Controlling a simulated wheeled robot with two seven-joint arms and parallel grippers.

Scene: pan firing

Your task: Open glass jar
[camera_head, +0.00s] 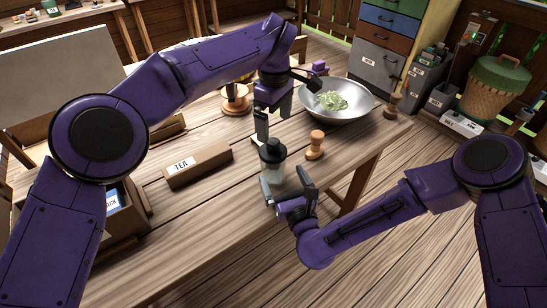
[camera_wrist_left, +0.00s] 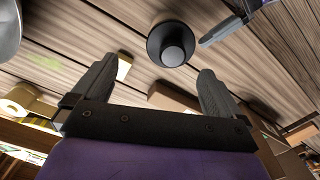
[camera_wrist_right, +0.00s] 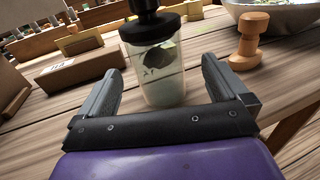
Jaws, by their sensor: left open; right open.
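The glass jar (camera_head: 273,172) stands upright on the wooden table with its dark lid (camera_head: 272,148) on. In the right wrist view the clear jar (camera_wrist_right: 157,75) has pale contents and a dark leaf-like mark, and stands just beyond and between the fingertips. My right gripper (camera_head: 288,188) is open, low at the jar's near side. My left gripper (camera_head: 272,125) is open and points down above the lid. In the left wrist view the round lid (camera_wrist_left: 171,45) shows from above, ahead of the open fingers (camera_wrist_left: 157,80). Neither gripper visibly holds anything.
A box labelled TEA (camera_head: 197,167) lies left of the jar. A small wooden stamp-like piece (camera_head: 315,146) stands close to its right. A metal bowl (camera_head: 355,113) with green pieces sits behind right. The table's front edge is near my right arm.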

